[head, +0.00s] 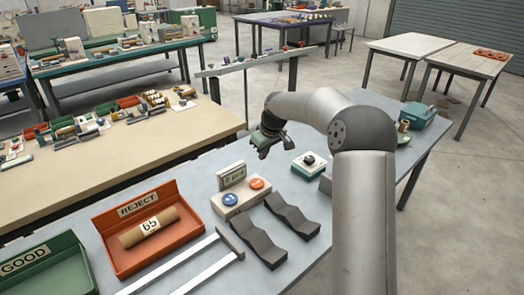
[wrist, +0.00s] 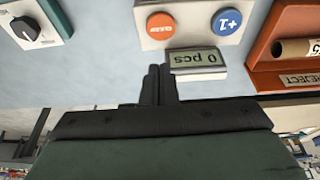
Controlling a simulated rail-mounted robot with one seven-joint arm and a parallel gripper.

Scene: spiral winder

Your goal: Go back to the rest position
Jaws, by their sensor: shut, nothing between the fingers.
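My gripper (head: 266,143) is raised above the far side of the grey-blue table (head: 205,170) in the head view, held by my bent grey arm. In the wrist view its two dark fingers (wrist: 158,84) are together with nothing between them. Just beyond the fingers in the wrist view is the counter display (wrist: 196,59) reading "0 pcs". The button box (wrist: 183,36) carries an orange and a blue "+1" button; it also shows in the head view (head: 240,206). I cannot tell the exact gap between the fingers and the display.
The orange REJECT tray (head: 170,250) holds a brown tube (head: 149,227) labelled 65. The green GOOD tray (head: 70,260) looks empty where visible. Two dark wedge blocks (head: 290,217), white rails (head: 190,272) and a knob box (head: 309,163) stand nearby. A green case (head: 418,115) sits farther right.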

